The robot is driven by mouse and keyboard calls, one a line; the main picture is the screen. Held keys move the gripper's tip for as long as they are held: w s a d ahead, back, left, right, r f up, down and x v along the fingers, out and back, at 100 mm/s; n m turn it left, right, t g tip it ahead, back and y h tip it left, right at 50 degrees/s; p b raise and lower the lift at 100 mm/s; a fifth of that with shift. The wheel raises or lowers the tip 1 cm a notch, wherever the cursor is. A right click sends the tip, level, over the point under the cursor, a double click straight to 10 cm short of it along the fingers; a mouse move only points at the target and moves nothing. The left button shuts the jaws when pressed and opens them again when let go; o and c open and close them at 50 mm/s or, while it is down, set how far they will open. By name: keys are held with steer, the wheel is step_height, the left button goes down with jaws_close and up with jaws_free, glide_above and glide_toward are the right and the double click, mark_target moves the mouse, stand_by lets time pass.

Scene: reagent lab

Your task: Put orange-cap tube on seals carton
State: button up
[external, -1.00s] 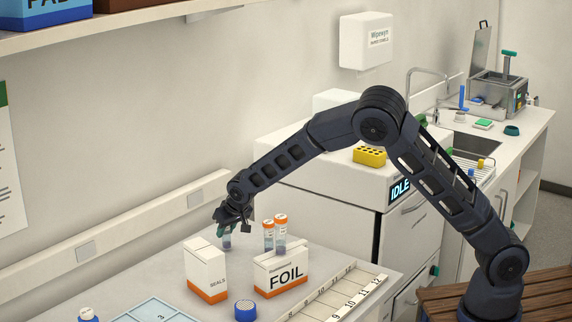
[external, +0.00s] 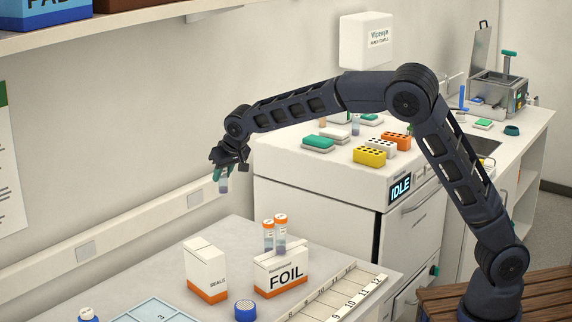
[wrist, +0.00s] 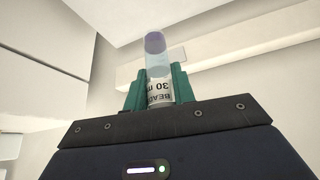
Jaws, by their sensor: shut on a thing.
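My gripper (external: 222,172) is shut on a clear tube (external: 224,185) and holds it in the air, above and behind the bench top. In the wrist view the tube (wrist: 160,64) sits between the green fingers, with a purplish end outward and a label reading upside down, partly "30". Its cap is hidden, so I cannot tell its colour. The seals carton (external: 205,266), white with an orange base, stands on the bench below the gripper. Two orange-cap tubes (external: 268,236) (external: 281,234) stand upright at the foil carton (external: 282,276), right of the seals carton.
A blue round cap (external: 245,310) lies in front of the cartons. A white machine (external: 330,175) with several coloured racks stands behind right. A shelf (external: 130,38) overhangs at upper left.

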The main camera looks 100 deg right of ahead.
steer(key=w+a+r+n, duration=0.1)
steer(key=w+a+r, duration=0.1)
steer(key=a, duration=0.4)
steer(key=w+a+r+n, duration=0.1)
steer(key=w+a+r, duration=0.2)
steer(key=a+r, duration=0.2)
steer(key=shift+a+r+t+y, duration=0.15)
steer(key=shift+a+t+y, duration=0.25)
steer(key=shift+a, duration=0.15)
steer(key=shift+n+t, duration=0.3)
steer(key=shift+n, duration=0.5)
steer(key=a+r, duration=0.2)
steer(key=a, duration=0.1)
steer(key=w+a+r, duration=0.1)
steer(key=a+r, duration=0.2)
steer(key=a, duration=0.1)
steer(key=a+r, duration=0.2)
steer(key=a, duration=0.2)
steer(key=shift+w+a+r, duration=0.2)
steer(key=shift+w+r, duration=0.2)
steer(key=shift+c, duration=0.2)
glide_above(204, 248)
step_height(204, 248, down, 20)
steer(key=shift+d+r, duration=0.1)
steer(key=shift+r, duration=0.05)
steer(key=o, duration=1)
steer(key=shift+c, duration=0.2)
